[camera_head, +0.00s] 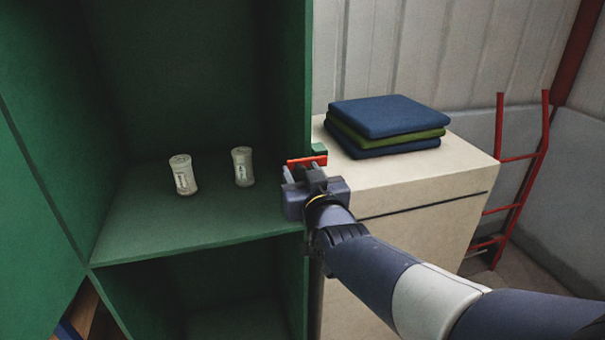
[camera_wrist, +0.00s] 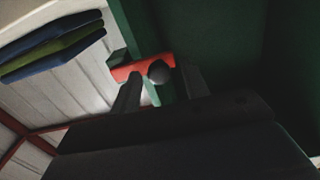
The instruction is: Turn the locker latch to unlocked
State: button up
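The latch is a red bar (camera_head: 307,160) on the front edge of the green locker's (camera_head: 308,80) right wall, and it lies nearly level in the head view. In the wrist view the red bar (camera_wrist: 140,68) shows with a round grey knob (camera_wrist: 159,72) in front of it. My gripper (camera_head: 311,176) is right in front of the latch. In the wrist view its two fingers (camera_wrist: 160,82) stand apart, one on each side of the knob. I cannot tell whether either finger touches the bar. The gripper hides part of the latch in the head view.
Two pale cans (camera_head: 183,175) (camera_head: 242,167) stand on the locker shelf (camera_head: 215,218). A beige cabinet (camera_head: 420,208) stands right of the locker, with folded blue and green cloths (camera_head: 385,118) on top. A red ladder-like frame (camera_head: 520,180) leans at the far right.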

grip_shut()
jog(key=shift+f, duration=0.1)
dwell(0.4)
